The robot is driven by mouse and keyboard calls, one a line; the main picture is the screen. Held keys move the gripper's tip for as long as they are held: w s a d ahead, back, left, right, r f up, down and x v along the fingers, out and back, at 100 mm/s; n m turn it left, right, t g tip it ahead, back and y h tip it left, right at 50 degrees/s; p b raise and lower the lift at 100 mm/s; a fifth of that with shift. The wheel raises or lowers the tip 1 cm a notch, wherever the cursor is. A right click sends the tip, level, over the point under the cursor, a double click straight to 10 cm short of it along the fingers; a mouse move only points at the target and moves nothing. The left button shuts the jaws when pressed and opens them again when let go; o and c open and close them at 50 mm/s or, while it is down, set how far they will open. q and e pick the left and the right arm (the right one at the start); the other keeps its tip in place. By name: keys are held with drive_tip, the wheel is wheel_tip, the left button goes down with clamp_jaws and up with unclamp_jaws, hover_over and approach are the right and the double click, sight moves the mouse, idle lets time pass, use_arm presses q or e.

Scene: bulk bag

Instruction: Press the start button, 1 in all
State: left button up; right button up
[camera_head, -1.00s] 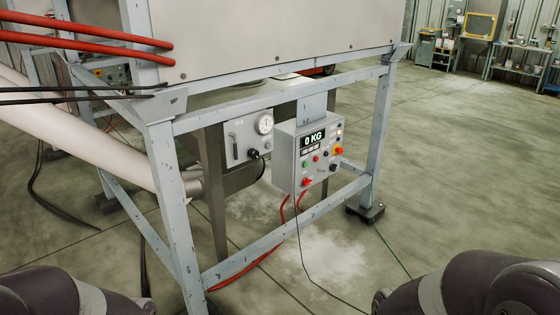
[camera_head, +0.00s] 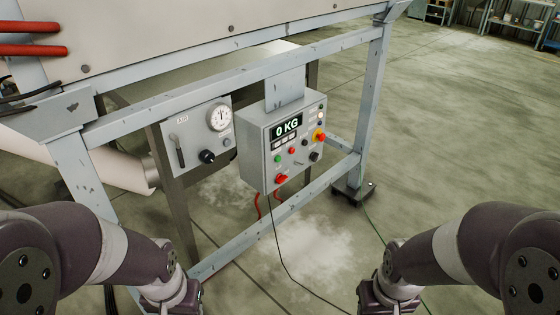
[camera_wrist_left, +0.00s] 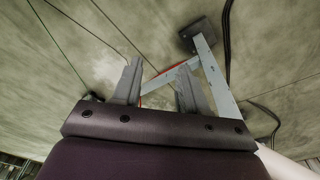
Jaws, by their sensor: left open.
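The grey control box (camera_head: 282,140) hangs on the steel frame and its display reads 0 KG. I cannot read which button is marked start. My left gripper (camera_wrist_left: 158,66) is open and empty in the left wrist view, its two fingers apart above the floor. In the head view my left wrist is low at the left, well short of the box. My right wrist is at the lower right; its fingers are below the picture.
Frame rails (camera_head: 290,209) and a hanging cable cross below the box.

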use_arm(q)
drive_tip(key=shift+s+a+r, duration=0.1)
drive_tip(key=shift+s+a, duration=0.05)
drive_tip(key=shift+s, duration=0.15)
drive_tip(key=shift+c, duration=0.9)
drive_tip(key=c, duration=0.5)
drive_tip(key=shift+w, duration=0.3)
clamp_jaws()
drive_tip(key=shift+s, duration=0.1)
